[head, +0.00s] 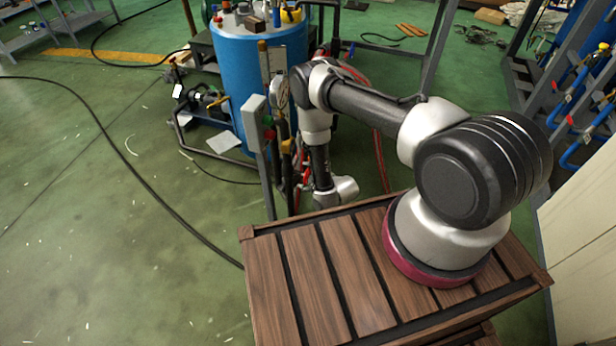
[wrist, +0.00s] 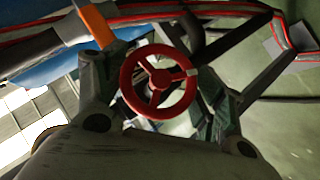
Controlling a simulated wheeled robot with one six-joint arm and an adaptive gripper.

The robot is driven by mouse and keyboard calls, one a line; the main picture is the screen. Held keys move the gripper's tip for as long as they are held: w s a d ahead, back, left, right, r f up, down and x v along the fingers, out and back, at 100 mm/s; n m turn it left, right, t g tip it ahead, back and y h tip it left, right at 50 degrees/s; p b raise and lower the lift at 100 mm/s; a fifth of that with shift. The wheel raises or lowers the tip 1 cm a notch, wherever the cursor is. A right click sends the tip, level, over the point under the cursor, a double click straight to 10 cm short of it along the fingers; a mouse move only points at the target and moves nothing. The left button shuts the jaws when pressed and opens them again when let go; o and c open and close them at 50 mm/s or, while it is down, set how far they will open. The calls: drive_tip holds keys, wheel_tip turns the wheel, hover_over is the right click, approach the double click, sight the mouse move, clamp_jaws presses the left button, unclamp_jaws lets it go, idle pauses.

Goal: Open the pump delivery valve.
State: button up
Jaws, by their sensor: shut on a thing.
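The valve's red spoked handwheel (wrist: 160,79) sits in the middle of the wrist view, facing the camera, with a small pale mark on the right of its rim. My gripper (wrist: 157,88) has one finger on each side of the wheel and is shut on it. The exact contact points are partly hidden. In the head view, my arm reaches down beside the blue tank (head: 238,90). There the gripper and handwheel cannot be made out clearly among the pipes and arm links.
A grey control box (head: 254,122) on a post stands just left of my wrist. Red hoses (head: 379,150) run behind the arm. A black cable (head: 130,160) crosses the open green floor at left. Racks with blue pipes (head: 578,155) stand at right.

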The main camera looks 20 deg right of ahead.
drive_tip(key=o, duration=0.7)
drive_tip(key=shift+s, duration=0.1)
drive_tip(key=v, duration=1.1)
drive_tip(key=shift+s+d+r, duration=0.1)
drive_tip(key=shift+s+r, duration=0.15)
drive_tip(key=shift+s, duration=0.1)
